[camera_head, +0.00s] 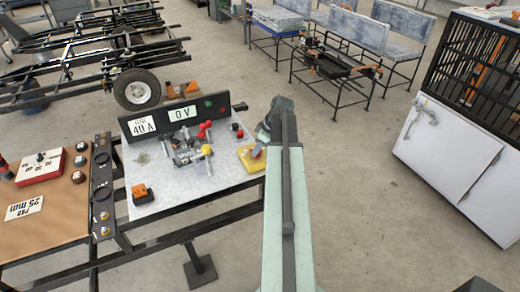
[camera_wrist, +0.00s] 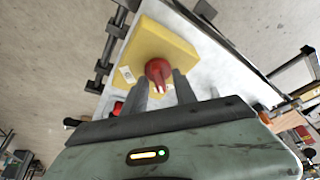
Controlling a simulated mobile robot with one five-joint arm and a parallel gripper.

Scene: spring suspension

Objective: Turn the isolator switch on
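The isolator switch is a yellow box (camera_head: 246,160) with a red rotary knob on the right end of the grey bench panel (camera_head: 155,200). In the wrist view the yellow box (camera_wrist: 165,45) lies ahead of my gripper (camera_wrist: 160,82), with the red knob (camera_wrist: 158,69) on its top face. White marks show on the knob's near side. My gripper is open; its two dark fingers stand on either side of the knob. I cannot tell whether they touch it. In the head view my gripper (camera_head: 260,146) is over the box and hides part of it.
A black panel (camera_head: 180,117) with "40 A" and "0 V" plates stands behind the bench. Red and yellow plugs (camera_head: 205,130) and an orange-black part (camera_head: 142,194) are left of the switch. A white cabinet (camera_head: 445,160) stands right; the floor between is clear.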

